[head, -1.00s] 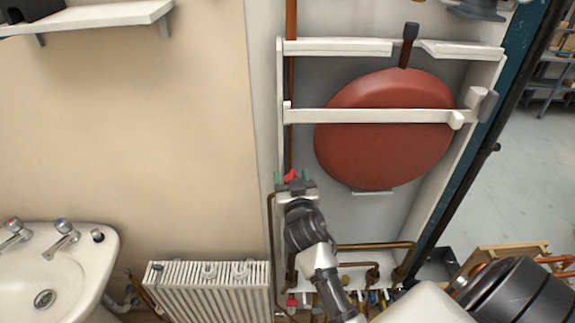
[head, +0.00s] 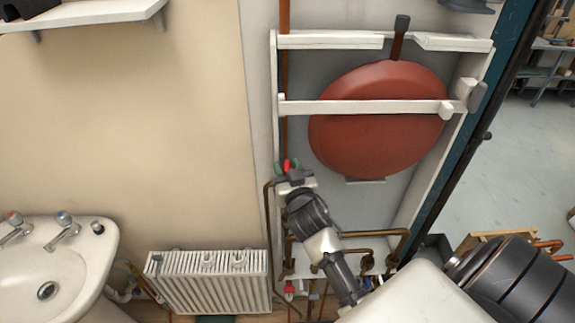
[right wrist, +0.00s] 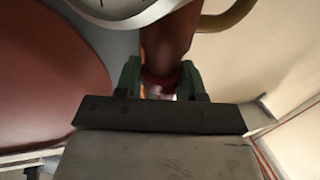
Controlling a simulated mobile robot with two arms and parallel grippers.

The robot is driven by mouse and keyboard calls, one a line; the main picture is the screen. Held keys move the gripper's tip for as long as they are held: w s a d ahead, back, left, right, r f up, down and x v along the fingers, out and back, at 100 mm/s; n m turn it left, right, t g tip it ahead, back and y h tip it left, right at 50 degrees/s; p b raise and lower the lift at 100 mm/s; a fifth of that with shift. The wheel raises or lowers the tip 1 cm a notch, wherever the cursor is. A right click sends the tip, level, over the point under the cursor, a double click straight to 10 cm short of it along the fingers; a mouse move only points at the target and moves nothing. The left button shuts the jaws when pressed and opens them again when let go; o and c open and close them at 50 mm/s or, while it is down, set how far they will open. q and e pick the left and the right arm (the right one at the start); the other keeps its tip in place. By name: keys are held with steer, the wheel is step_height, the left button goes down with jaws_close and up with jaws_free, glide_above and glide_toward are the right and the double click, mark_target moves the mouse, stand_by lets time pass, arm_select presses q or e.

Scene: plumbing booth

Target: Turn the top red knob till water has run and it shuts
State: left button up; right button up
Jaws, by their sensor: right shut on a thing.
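The top red knob (head: 287,164) shows as a small red patch between the green fingertips of my right gripper (head: 288,168), in front of the copper pipe left of the red vessel. My right gripper is shut on the knob. In the right wrist view, the green fingers (right wrist: 161,82) stand on either side of a dark red part, mostly hidden behind the gripper body. No running water can be made out. A lower red knob (head: 290,287) sits by the pipes at the bottom. My left gripper is not in view.
A big red vessel (head: 375,140) hangs in a white frame right of the gripper. A white radiator (head: 208,280) and a sink (head: 75,258) stand to the left. Copper pipes (head: 375,233) run below the vessel. A round white dial (right wrist: 118,8) shows in the wrist view.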

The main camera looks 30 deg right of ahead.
steer(key=shift+d+n+y, duration=0.1)
steer(key=shift+n+y, duration=0.6)
steer(key=shift+y, duration=0.2)
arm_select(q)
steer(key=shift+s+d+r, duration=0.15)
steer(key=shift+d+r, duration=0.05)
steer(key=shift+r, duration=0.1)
arm_select(e)
steer(key=shift+t+y, duration=0.3)
steer(key=shift+y, duration=0.1)
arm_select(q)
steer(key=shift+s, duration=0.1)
arm_select(e)
steer(key=o, duration=0.8)
steer(key=shift+w, duration=0.15)
steer(key=shift+o, duration=0.5)
steer(key=shift+w+f, duration=0.15)
arm_select(q)
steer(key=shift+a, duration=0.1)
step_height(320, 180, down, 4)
steer(key=b, duration=0.4)
arm_select(e)
steer(key=s+a, duration=0.1)
steer(key=s, duration=0.9)
steer(key=shift+s+a, duration=0.3)
steer(key=shift+s, duration=0.1)
